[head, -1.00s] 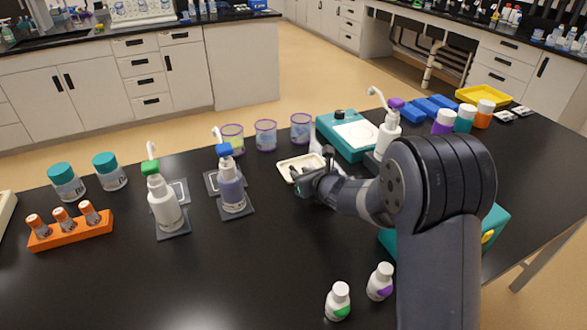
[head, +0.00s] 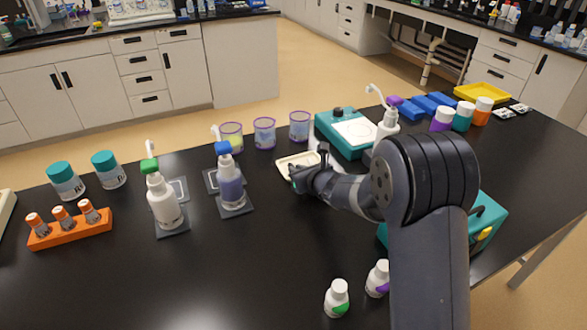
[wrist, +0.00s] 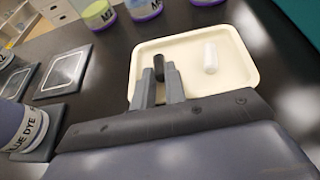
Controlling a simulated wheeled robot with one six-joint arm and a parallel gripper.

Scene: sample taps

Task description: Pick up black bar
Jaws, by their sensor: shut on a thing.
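A short black bar (wrist: 159,66) stands between the two fingertips of my gripper (wrist: 160,80) in the wrist view. My gripper is shut on it, over the near part of a cream tray (wrist: 140,53). I cannot tell whether the bar touches the tray floor. A white bar (wrist: 210,57) lies in the tray to the right, apart from my fingers. In the head view, my gripper (head: 300,180) is at the near edge of the tray (head: 284,164); the black bar cannot be made out there.
The blue dye bottle (wrist: 22,128) stands close on the left, also seen in the head view (head: 231,188). Several purple-rimmed beakers (head: 264,133) stand behind the tray. A teal device (head: 340,148) stands behind right. The table front is mostly clear, with two small bottles (head: 336,299).

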